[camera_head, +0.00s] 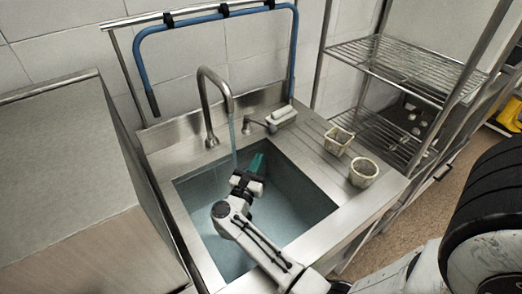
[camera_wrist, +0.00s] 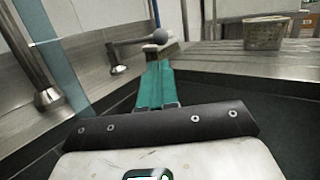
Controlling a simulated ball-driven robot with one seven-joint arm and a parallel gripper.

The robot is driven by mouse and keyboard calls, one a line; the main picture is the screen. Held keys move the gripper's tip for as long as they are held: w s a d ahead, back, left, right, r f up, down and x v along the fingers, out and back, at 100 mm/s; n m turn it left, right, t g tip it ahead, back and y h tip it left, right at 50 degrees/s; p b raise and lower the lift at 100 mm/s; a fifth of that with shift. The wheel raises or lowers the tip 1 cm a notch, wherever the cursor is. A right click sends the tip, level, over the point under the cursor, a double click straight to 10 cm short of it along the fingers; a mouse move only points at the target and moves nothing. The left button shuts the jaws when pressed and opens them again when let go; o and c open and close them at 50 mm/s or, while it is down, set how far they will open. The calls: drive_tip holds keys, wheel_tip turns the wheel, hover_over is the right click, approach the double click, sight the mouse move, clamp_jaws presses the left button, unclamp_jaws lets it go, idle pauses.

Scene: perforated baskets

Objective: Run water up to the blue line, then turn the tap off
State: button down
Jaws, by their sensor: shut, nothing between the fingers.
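The tap (camera_head: 213,100) arches over the steel sink (camera_head: 325,224). A thin bluish water stream (camera_head: 233,140) falls from its spout; a translucent blue stream also shows in the wrist view (camera_wrist: 62,60). The basin looks bluish inside, but I cannot tell the water level. I cannot make out a blue line in the basin. A tap lever (camera_head: 256,123) stands right of the spout; its round knob (camera_wrist: 160,36) shows in the wrist view. My gripper (camera_head: 259,162), with teal fingers, is shut and empty over the basin, pointing toward the lever, apparently short of it.
Two small perforated baskets (camera_head: 338,141) (camera_head: 363,173) stand on the draining board right of the basin. A white object (camera_head: 283,114) lies behind the lever. A blue hose (camera_head: 215,15) hangs on the wall rail. A wire shelf rack (camera_head: 400,65) stands at right, a steel cabinet (camera_head: 75,170) at left.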

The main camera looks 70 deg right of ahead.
sight(271, 131)
drive_tip(key=d, duration=0.3)
drive_tip(key=d+r, duration=0.1)
drive_tip(key=d, duration=0.2)
drive_tip(key=d+r+p, duration=0.1)
drive_tip(key=d, duration=0.2)
drive_tip(key=shift+w+d, duration=0.2)
drive_tip(key=shift+w, duration=0.05)
drive_tip(key=shift+f, duration=0.1)
drive_tip(key=shift+s+d, duration=0.1)
drive_tip(key=d+n+t, duration=0.1)
drive_tip(key=d+t, duration=0.1)
drive_tip(key=s+d+n+t+y+b, duration=0.1)
drive_tip(key=d+n+t, duration=0.1)
drive_tip(key=t, duration=0.1)
drive_tip(key=shift+s+f+t, duration=0.1)
drive_tip(key=shift+s+t, duration=0.05)
drive_tip(key=shift+t, duration=0.15)
drive_tip(key=shift+d+b, duration=0.35)
drive_tip(key=shift+d, duration=0.05)
